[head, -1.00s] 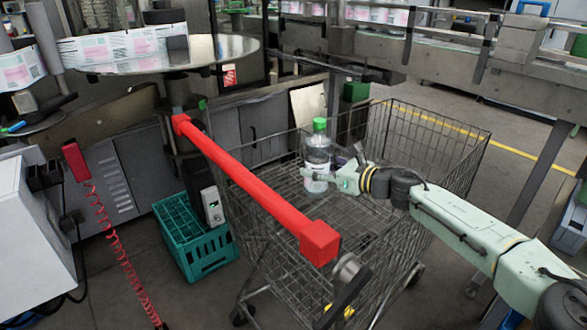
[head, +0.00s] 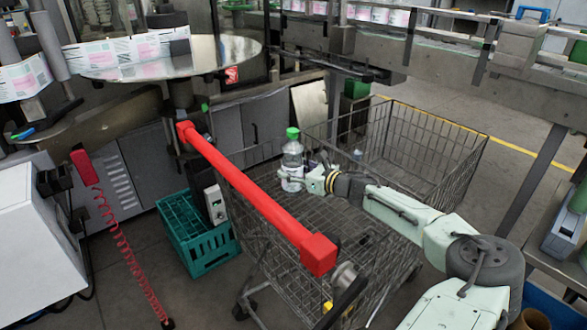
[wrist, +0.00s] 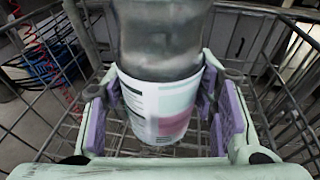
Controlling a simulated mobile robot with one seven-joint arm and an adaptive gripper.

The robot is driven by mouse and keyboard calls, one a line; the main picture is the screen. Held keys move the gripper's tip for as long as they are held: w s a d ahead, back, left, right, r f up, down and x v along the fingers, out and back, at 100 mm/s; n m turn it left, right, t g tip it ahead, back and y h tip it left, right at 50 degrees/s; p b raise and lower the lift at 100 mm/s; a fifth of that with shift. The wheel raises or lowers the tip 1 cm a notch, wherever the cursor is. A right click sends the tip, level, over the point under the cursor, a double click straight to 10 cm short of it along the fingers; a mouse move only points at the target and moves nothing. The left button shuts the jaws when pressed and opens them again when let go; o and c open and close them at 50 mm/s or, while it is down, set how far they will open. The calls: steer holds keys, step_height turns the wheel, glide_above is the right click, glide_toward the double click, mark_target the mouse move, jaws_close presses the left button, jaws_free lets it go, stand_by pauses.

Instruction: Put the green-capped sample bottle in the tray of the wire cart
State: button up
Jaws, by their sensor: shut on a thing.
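The green-capped sample bottle (head: 292,163) is clear with a white and pink label and stands upright in my gripper (head: 308,182). In the wrist view the bottle (wrist: 160,75) sits between the purple pads of my gripper (wrist: 163,115), which is shut on it around the label. The wire cart (head: 405,150) has a red handle bar (head: 250,192) on its left side.
A teal crate (head: 207,255) stands on the floor left of the cart. A red coiled cord (head: 127,255) hangs beside a white box (head: 30,235). A conveyor (head: 455,60) runs behind the cart.

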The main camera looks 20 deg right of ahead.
mark_target(300, 172)
steer(key=shift+f+b, duration=0.15)
steer(key=shift+b, duration=0.15)
steer(key=o, duration=1.6)
steer(key=shift+o, duration=0.2)
steer(key=shift+r+p, duration=0.4)
steer(key=shift+p, duration=0.05)
steer(key=b+v, duration=0.1)
steer(key=v, duration=0.1)
steer(key=b+v, duration=0.1)
steer(key=v, duration=0.3)
steer(key=shift+s+d+f+b, duration=0.15)
steer(key=shift+s+f+b, duration=0.15)
steer(key=shift+b, duration=0.1)
steer(key=shift+s+d+r, duration=0.15)
steer(key=shift+s+r, duration=0.05)
steer(key=shift+s, duration=0.2)
